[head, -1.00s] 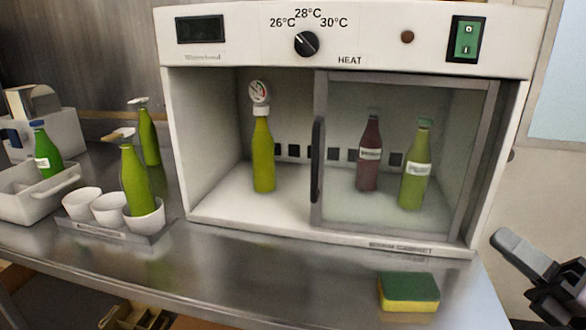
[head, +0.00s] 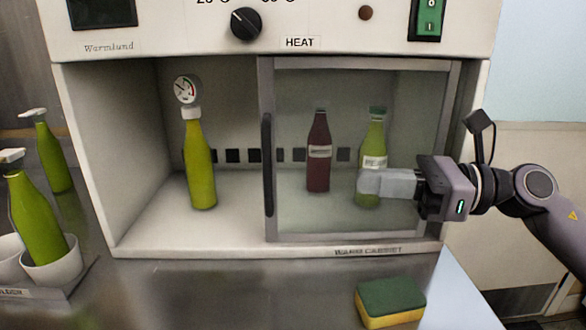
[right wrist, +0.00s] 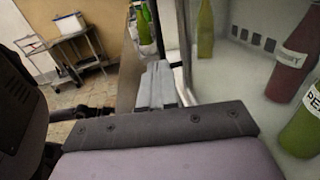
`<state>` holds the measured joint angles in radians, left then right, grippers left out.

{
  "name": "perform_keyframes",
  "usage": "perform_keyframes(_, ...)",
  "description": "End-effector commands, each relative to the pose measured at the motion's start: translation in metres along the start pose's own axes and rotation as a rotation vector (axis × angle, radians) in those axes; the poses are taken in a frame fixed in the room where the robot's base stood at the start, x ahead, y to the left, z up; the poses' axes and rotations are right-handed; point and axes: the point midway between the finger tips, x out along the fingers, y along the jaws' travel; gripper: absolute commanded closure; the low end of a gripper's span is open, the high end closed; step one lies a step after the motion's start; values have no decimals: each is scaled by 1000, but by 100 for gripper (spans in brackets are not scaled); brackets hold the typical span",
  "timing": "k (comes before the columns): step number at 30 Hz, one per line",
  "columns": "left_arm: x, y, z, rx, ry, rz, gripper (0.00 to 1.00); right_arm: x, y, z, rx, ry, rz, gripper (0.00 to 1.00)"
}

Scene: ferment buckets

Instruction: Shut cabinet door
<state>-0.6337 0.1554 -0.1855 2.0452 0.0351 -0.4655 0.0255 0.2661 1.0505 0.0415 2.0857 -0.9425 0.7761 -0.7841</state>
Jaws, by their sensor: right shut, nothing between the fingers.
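The white warm cabinet (head: 85,150) stands on the steel counter. Its grey-framed glass door (head: 300,225) covers the right half of the front, and the left half is open. A black upright handle (head: 268,165) is on the door's left edge. My right gripper (head: 364,184) is shut and empty in front of the glass, pointing left, right of the handle. Whether it touches the glass I cannot tell. Its shut fingers also show in the right wrist view (right wrist: 158,82), beside the door. My left gripper is not in view.
A yellow-green bottle with a gauge (head: 200,165) stands inside the open half. A dark red bottle (head: 319,160) and a green bottle (head: 375,140) stand behind the glass. A sponge (head: 390,300) lies on the counter in front. Green bottles (head: 35,215) stand at left.

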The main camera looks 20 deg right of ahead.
Motion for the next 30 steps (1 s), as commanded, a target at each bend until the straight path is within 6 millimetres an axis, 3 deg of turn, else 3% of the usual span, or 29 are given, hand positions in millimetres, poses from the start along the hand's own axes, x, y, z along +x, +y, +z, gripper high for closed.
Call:
perform_keyframes(21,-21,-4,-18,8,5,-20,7,94,1,3,2,-3,3,100)
perform_keyframes(30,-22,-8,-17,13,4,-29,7,111,0,0,2,-1,0,100)
